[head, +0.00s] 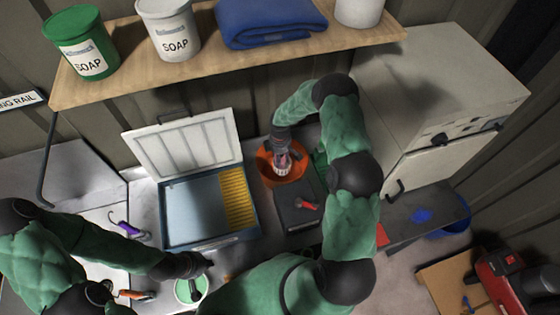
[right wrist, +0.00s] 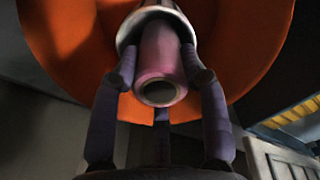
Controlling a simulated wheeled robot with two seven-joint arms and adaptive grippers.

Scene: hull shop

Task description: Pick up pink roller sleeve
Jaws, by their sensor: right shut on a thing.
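The pink roller sleeve (right wrist: 160,55) shows in the right wrist view with its dark open end toward the camera. Its far part sits inside a pale ring or cup (right wrist: 181,19) in front of an orange bowl (right wrist: 240,35). My right gripper (right wrist: 160,68) is shut on the sleeve, with a finger on each side. In the head view my right gripper (head: 283,157) is at the orange bowl (head: 268,176) and hides most of the sleeve. My left gripper (head: 195,284) is over a white, green-rimmed tub (head: 182,296); its finger gap is unclear.
An open blue-grey case (head: 195,210) with a raised white lid (head: 183,146) stands left of the bowl. A dark box (head: 297,213) with a red-handled tool (head: 305,204) is in front. A shelf (head: 230,65) with soap buckets overhangs the back. A purple-handled tool (head: 128,229) lies left.

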